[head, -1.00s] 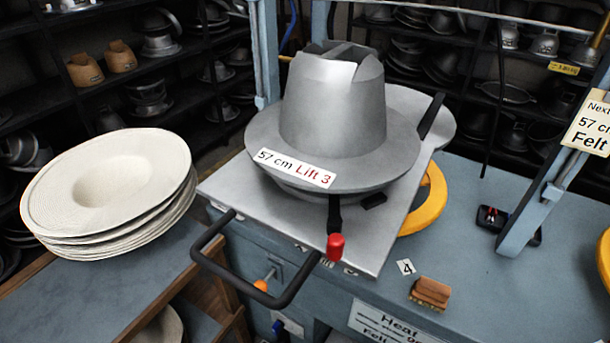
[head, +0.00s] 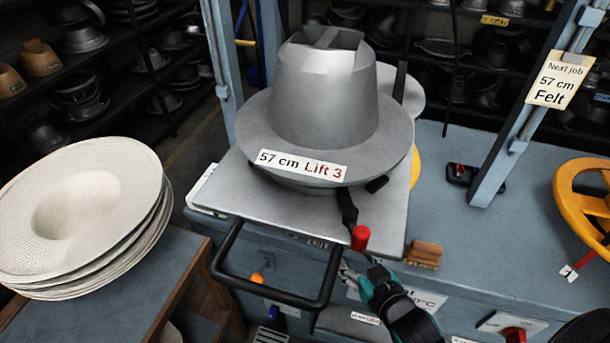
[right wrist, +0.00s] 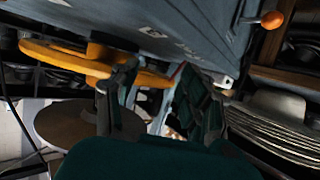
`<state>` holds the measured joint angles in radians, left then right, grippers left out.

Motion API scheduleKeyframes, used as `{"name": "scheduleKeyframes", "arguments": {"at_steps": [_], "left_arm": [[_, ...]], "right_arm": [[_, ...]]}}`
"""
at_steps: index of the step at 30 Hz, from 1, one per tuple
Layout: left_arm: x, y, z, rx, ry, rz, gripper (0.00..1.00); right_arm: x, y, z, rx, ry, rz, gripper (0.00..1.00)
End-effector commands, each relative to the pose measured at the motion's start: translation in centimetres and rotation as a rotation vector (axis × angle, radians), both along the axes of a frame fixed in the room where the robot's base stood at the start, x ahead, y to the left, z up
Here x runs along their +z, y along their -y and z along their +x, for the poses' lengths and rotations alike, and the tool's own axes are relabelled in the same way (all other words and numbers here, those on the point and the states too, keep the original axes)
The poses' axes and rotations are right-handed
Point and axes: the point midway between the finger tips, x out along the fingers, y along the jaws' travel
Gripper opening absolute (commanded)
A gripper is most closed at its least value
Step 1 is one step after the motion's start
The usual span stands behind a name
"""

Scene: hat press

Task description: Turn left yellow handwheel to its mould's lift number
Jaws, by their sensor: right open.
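The silver hat mould (head: 325,95) sits on a sliding metal plate, and its label (head: 300,165) reads "57 cm Lift 3". The left yellow handwheel (head: 415,166) is almost wholly hidden behind the mould and plate; only a sliver shows. A yellow handwheel (right wrist: 75,58) also shows in the right wrist view, though I cannot tell which one. My right gripper (head: 350,272) is low at the plate's front edge, beside the red-tipped handle (head: 360,238), apart from the visible sliver. It also shows open in the right wrist view (right wrist: 150,95), with nothing seen held. My left gripper is out of view.
A stack of pale hats (head: 85,205) stands at the left. A black bar handle (head: 275,295) juts from the plate's front. A brown brush (head: 424,253) lies on the blue bench. Another yellow handwheel (head: 563,190) with a "1" tag is at the right, beyond a blue post (head: 500,165).

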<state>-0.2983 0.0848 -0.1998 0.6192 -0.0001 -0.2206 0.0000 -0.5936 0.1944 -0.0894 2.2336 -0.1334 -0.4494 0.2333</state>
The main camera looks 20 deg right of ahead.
Motion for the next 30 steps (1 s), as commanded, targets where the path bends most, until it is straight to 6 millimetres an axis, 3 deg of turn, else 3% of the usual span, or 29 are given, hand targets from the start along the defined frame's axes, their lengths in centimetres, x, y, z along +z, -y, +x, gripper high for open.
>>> {"name": "scheduleKeyframes", "arguments": {"at_steps": [6,12,17,30], "left_arm": [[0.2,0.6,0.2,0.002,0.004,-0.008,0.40],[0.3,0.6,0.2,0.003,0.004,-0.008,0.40],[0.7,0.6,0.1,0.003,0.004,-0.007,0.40],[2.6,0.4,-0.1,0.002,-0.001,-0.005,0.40]], "right_arm": [[5.2,-0.7,0.8,0.055,0.238,0.046,0.46],[8.2,-1.4,0.8,0.100,0.374,0.076,0.46],[8.6,-1.7,2.3,0.103,0.385,0.080,0.46],[8.6,-3.4,11.5,0.101,0.382,0.079,0.46]]}}
